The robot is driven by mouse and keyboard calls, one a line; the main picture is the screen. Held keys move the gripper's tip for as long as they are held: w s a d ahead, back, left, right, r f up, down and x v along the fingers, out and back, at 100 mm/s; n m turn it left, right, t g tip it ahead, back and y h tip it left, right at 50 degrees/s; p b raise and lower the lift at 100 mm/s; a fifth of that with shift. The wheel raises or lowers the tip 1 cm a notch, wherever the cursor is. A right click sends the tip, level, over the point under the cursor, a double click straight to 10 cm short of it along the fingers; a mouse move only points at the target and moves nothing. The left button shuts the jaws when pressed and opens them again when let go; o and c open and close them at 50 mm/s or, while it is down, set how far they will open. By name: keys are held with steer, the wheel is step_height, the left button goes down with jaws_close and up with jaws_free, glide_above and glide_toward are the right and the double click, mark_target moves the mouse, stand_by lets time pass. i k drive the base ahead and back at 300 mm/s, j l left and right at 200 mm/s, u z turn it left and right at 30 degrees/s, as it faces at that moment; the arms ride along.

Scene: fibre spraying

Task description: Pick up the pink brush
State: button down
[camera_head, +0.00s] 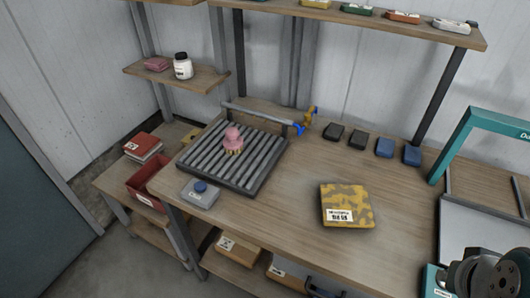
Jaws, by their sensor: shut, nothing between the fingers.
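The pink brush (233,136) stands upright on the dark slatted rack (259,176) on the left part of the wooden workbench. Its rounded pink handle is on top and its tan bristles face down on the slats. Nothing is touching it from above. My gripper's fingers do not show in this view. A dark grey rounded part shows at the bottom right corner, but I cannot tell whether it belongs to my arm.
A yellow patterned packet (347,196) lies on the workbench (290,220). Several dark and blue blocks line its back edge. A grey box with a blue button (200,192) sits before the rack. A teal frame (455,140) stands right. A shelf (400,25) hangs above.

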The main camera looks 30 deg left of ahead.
mark_target(233, 142)
steer(key=j+u, duration=0.1)
steer(key=j, duration=0.5)
steer(key=i+j+u, duration=0.1)
steer(key=j, duration=0.45)
steer(key=j+u, duration=0.1)
steer(key=j, duration=0.5)
steer(key=i+j, duration=0.15)
steer(key=j, duration=0.4)
steer(key=u, duration=0.05)
